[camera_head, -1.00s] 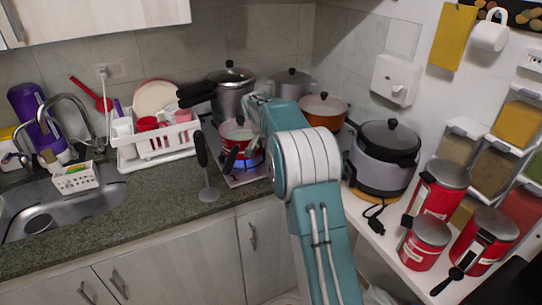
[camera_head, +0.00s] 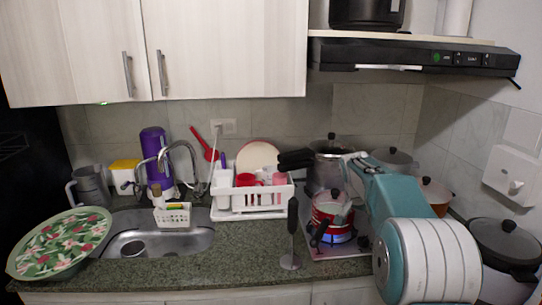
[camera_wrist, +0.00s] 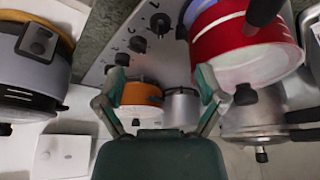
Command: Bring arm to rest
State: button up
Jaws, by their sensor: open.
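My arm, teal and white, reaches over the counter toward the stove in the head view. My gripper (camera_head: 355,164) is at its far end, above and behind the red pot (camera_head: 335,208). In the wrist view my gripper (camera_wrist: 160,80) has its two fingers spread wide, with nothing held between them. The red pot (camera_wrist: 240,48) shows at the upper right there, apart from the fingers. An orange pot (camera_wrist: 141,93) and a metal pot (camera_wrist: 181,107) lie beyond the gap between the fingers.
The stove (camera_head: 318,246) has a lit blue burner under the red pot. A large lidded pot (camera_head: 331,172) stands behind it. A hand blender (camera_head: 291,240) stands on the counter to the left. A range hood (camera_head: 415,58) hangs above. The counter's front middle (camera_head: 240,264) is clear.

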jog(key=s+a+r+n, duration=0.1)
jog(key=s+a+r, duration=0.2)
jog(key=s, duration=0.3)
jog(key=s+a+r+n+t+y, duration=0.1)
jog(key=s+a+r+n, duration=0.15)
jog(key=s, duration=0.45)
jog(key=s+a+r+n, duration=0.1)
jog(key=s+a+r, duration=0.25)
jog(key=s, duration=0.25)
jog(key=s+a+f+n+y, duration=0.1)
jog(key=s+a+f+n, duration=0.1)
jog(key=s, duration=0.8)
jog(key=s+a+f+n+t+y, duration=0.1)
jog(key=s+a+f+n, duration=0.1)
jog(key=s, duration=0.8)
jog(key=shift+s+a+f, duration=0.15)
jog(key=shift+a+f, duration=0.4)
jog(key=shift+f, duration=0.35)
